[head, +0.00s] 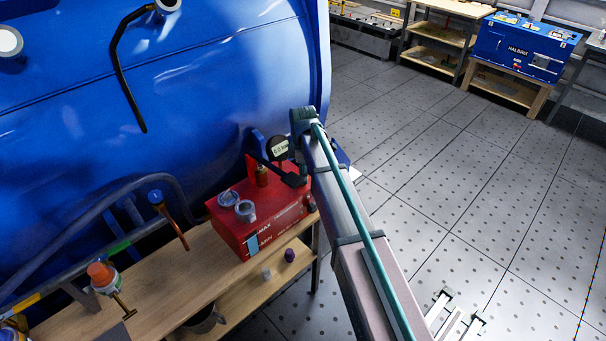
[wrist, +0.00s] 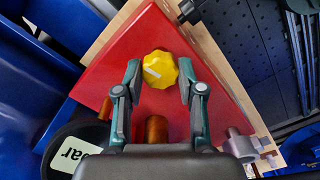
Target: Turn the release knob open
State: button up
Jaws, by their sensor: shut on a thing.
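The release knob is a yellow, many-sided knob (wrist: 161,69) with a pale pointer line towards its left side in the wrist view. It sits on the red box (wrist: 105,68), which also shows in the head view (head: 232,224) on the wooden bench. My gripper (wrist: 161,72) has one finger on each side of the knob and is shut on it. In the head view the knob cannot be made out, and my arm covers the right end of the box.
A brass fitting (wrist: 156,130) and a round gauge marked "bar" (wrist: 72,158) stand close to my gripper. Metal rings (head: 245,210) lie on the box. A large blue tank (head: 180,90) rises behind. The wooden bench (head: 165,265) holds other parts at left; floor at right is mostly open.

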jog(key=shift+n, duration=1.7)
jog(key=o, duration=1.1)
jog(key=shift+o, duration=0.2)
jog(key=shift+r, duration=0.1)
notch_tip(320, 180, up, 12)
